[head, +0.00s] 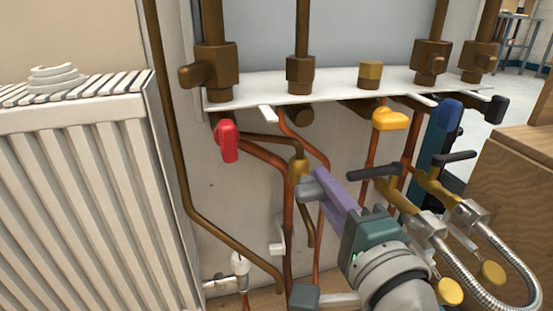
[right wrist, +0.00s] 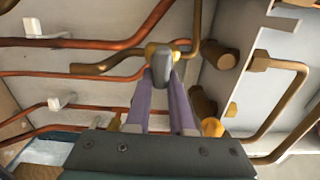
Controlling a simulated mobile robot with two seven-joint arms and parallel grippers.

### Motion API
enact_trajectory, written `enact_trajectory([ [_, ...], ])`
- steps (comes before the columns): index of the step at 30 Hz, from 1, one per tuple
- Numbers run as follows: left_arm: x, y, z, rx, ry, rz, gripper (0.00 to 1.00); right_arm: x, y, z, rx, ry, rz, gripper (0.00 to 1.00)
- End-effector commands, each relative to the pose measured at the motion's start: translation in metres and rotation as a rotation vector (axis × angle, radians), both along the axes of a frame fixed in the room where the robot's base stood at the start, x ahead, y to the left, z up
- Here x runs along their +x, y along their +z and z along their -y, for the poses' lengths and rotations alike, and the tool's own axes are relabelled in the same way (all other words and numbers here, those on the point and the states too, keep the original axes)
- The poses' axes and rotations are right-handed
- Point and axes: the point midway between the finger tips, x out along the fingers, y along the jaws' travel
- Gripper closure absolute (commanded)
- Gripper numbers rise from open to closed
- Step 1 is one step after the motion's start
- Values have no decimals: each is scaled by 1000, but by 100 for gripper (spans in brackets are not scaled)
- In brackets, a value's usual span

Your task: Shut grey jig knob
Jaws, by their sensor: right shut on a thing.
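The grey jig knob (head: 308,189) sits on a brass valve body (head: 298,168) on the copper pipework below the white shelf. In the right wrist view, the grey knob (right wrist: 160,62) is between the tips of two purple fingers, with brass showing behind it. My right gripper (head: 322,182) reaches in from the lower right and is shut on the knob. In the right wrist view, its fingertips (right wrist: 161,74) cover the knob's sides. How far the knob is turned is hard to tell. My left gripper is not in view.
A red handle (head: 227,141), a yellow handle (head: 390,119) and a blue handle (head: 447,115) hang below the white shelf (head: 340,88). Braided hoses (head: 510,262) lie right of my arm. A white radiator (head: 85,200) stands left, a wooden cabinet (head: 515,190) right.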

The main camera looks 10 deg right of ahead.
Motion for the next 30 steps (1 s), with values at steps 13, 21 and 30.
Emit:
enact_trajectory([
  [13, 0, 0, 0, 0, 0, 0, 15, 0, 0, 0, 4, 0, -1, 64],
  [21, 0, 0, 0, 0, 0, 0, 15, 0, 0, 0, 2, 0, -1, 49],
  [30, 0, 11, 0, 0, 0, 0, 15, -22, 2, 1, 1, 0, -5, 49],
])
